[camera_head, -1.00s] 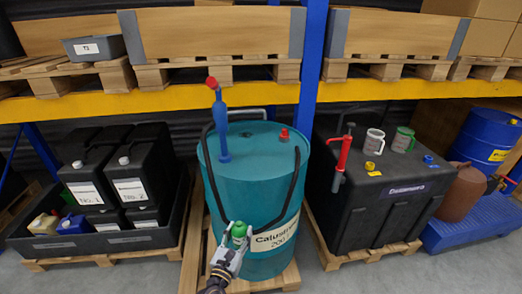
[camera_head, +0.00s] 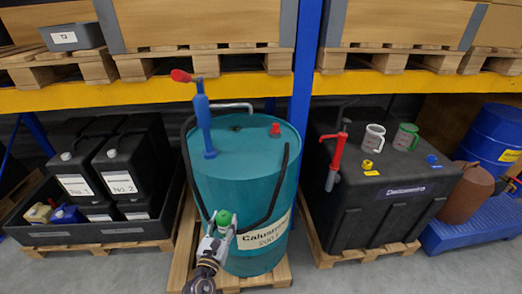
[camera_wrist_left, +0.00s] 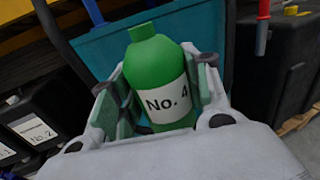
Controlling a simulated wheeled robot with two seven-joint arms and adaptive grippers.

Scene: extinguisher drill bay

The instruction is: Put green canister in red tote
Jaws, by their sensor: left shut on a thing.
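The green canister (camera_head: 223,219) is small, with a rounded top; in the left wrist view the canister (camera_wrist_left: 160,75) stands upright with a white label reading "No. 4". My left gripper (camera_head: 216,238) is shut on it, with a finger on each side, in front of the large teal drum (camera_head: 245,190). The canister's lower part is hidden by the gripper. I see no red tote in either view. My right gripper is not in view.
Black jerrycans (camera_head: 119,170) stand in a black tray at left. A black tank (camera_head: 370,205) with a red hand pump and two mugs stands at right, beside a brown container (camera_head: 466,192) and blue drum (camera_head: 493,138). Yellow shelf beams run above. Grey floor shows in front.

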